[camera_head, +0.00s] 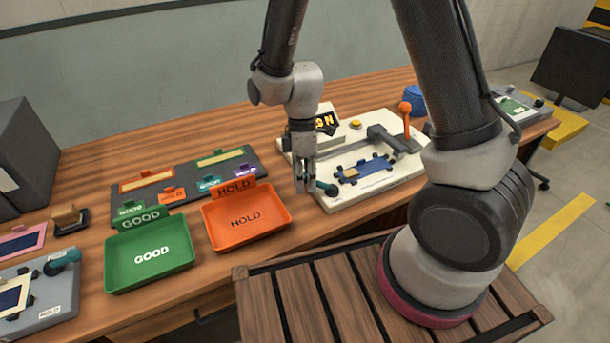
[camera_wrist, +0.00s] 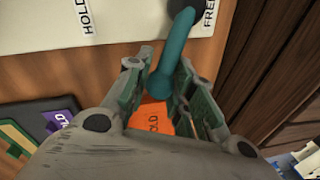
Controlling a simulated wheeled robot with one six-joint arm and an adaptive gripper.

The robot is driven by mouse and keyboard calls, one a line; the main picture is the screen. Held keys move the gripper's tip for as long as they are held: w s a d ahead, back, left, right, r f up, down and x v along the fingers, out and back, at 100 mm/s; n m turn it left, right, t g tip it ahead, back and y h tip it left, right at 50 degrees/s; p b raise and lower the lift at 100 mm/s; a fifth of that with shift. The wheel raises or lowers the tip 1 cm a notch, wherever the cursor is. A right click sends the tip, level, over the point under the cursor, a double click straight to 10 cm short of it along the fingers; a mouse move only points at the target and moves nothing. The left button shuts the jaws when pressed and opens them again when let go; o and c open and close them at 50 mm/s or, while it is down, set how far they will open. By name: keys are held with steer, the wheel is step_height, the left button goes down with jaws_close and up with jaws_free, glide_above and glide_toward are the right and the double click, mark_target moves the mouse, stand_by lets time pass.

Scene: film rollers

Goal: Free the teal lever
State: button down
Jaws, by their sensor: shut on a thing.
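A teal lever (camera_head: 327,188) stands at the front left corner of the cream machine (camera_head: 375,200). In the wrist view the lever (camera_wrist: 178,50) runs from a dark round pivot near the FREE label (camera_wrist: 210,12) down between my fingers. A HOLD label (camera_wrist: 87,15) is farther left on the same panel. My gripper (camera_head: 306,188) points down at this corner. In the wrist view my gripper (camera_wrist: 163,72) is shut on the lever's rounded end, one finger on each side.
An orange HOLD tray (camera_head: 285,222) and a green GOOD tray (camera_head: 112,280) lie left of my gripper. A grey unit with another teal lever (camera_head: 62,258) is at far left. An orange-knobbed lever (camera_head: 405,108) rises from the machine's back right.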

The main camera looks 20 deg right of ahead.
steer(key=shift+s+a+n, duration=0.1)
steer(key=shift+s+n, duration=0.15)
steer(key=shift+n, duration=0.15)
steer(key=c, duration=1.2)
jaws_free()
steer(key=r, duration=0.4)
steer(key=w+r, duration=0.1)
steer(key=r, duration=0.3)
steer(key=w+r, duration=0.1)
steer(key=r, duration=0.2)
steer(key=shift+w+r, duration=0.15)
steer(key=shift+r, duration=0.25)
